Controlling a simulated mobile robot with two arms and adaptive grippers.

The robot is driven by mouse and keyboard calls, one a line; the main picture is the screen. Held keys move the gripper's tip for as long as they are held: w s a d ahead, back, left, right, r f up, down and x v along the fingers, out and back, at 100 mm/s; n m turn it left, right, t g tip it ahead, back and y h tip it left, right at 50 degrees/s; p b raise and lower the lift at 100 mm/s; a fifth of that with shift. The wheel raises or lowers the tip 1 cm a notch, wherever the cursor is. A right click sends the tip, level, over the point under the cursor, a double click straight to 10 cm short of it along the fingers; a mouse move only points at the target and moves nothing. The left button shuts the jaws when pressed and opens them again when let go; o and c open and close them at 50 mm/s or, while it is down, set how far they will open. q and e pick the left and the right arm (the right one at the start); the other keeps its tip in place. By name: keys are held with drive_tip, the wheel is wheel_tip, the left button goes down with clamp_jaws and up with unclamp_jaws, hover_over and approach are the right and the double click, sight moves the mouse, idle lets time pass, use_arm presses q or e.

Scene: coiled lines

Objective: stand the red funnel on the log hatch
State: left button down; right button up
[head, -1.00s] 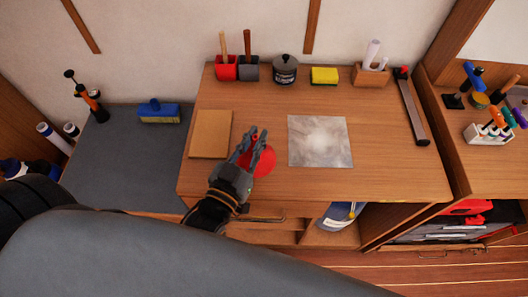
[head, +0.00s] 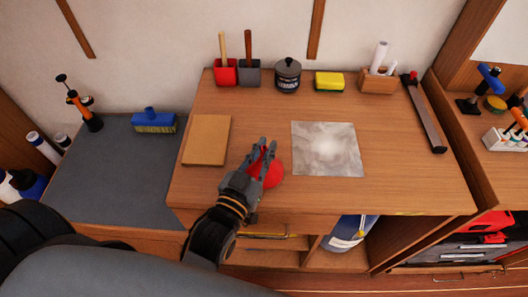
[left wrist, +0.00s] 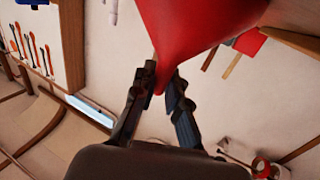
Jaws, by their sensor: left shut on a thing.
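The red funnel (head: 271,175) is in my left gripper (head: 267,146), over the front part of the wooden desktop. In the left wrist view the funnel (left wrist: 205,22) has its narrow spout between the two fingers of the gripper (left wrist: 163,84), and its wide part runs out of the top of the picture. Whether it touches the desk cannot be told. A flat brown board or book (head: 206,140) lies left of the gripper and a grey mottled square (head: 327,149) lies right of it. Which is the log hatch is unclear. My right gripper is not in view.
Along the back stand red and grey holders (head: 226,72), a dark jar (head: 287,76), a yellow sponge (head: 329,82) and a wooden block with white rolls (head: 378,82). A long dark tool (head: 424,115) lies at the right. The desktop's right front is clear.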

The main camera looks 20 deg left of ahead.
use_arm(q)
drive_tip(key=shift+f, duration=0.15)
drive_tip(key=c, duration=1.4)
unclamp_jaws()
drive_tip(key=shift+o, duration=0.2)
